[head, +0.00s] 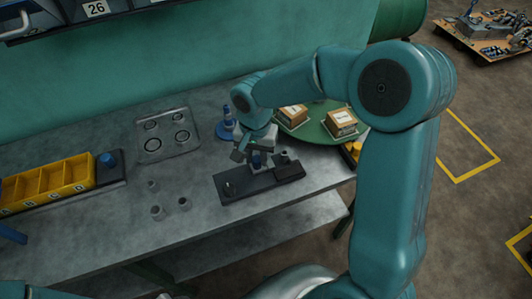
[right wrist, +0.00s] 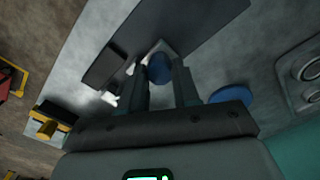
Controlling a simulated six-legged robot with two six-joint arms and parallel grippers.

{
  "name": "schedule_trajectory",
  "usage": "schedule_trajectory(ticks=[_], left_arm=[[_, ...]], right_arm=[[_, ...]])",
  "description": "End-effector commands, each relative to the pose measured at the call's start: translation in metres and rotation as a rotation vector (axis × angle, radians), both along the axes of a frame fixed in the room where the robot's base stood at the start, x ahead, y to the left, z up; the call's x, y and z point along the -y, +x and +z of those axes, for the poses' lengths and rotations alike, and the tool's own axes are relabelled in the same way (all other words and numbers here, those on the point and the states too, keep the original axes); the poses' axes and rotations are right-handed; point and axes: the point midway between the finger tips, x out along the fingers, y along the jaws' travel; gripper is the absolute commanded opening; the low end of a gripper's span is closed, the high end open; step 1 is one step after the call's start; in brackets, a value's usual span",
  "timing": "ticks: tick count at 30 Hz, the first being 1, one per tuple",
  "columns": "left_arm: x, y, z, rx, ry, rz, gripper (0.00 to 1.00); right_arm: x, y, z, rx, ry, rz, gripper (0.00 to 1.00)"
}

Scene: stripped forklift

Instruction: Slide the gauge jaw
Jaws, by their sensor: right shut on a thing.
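The gauge jaw, a blue-topped piece (head: 257,162), stands on the base between these. My right gripper (head: 256,156) reaches down over it and is shut on it. In the right wrist view the blue top (right wrist: 158,68) shows between the fingers of my right gripper (right wrist: 164,78), with the dark base (right wrist: 190,22) beyond. The fingers' contact is partly hidden. My left gripper is not in view.
A blue stand (head: 227,125) and a green round tray (head: 305,133) with two boxes lie behind the gauge. A grey plate with rings (head: 167,135), several small metal cups (head: 157,212) and a yellow bin (head: 50,182) are left. The front bench edge is close.

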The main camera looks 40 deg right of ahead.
Motion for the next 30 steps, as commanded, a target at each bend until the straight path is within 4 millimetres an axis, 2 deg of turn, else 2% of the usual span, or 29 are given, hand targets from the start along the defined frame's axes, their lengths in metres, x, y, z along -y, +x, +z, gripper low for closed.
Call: schedule_trajectory(ticks=[3,12,13,15,25,30], left_arm=[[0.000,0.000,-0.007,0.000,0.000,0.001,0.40],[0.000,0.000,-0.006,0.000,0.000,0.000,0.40],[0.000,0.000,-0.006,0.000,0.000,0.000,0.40],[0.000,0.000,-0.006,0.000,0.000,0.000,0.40],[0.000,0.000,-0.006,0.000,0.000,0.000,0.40],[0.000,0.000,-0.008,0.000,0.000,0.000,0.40]], right_arm=[[-0.015,0.004,-0.002,0.002,0.002,0.001,0.00],[-0.018,0.004,-0.001,0.002,0.004,-0.001,0.00],[-0.019,0.004,-0.001,0.002,0.004,-0.001,0.38],[-0.018,0.004,-0.001,0.002,0.004,-0.001,0.57],[-0.017,0.004,0.003,0.003,0.001,-0.001,0.57],[-0.017,0.005,0.027,0.008,0.002,-0.001,0.57]])
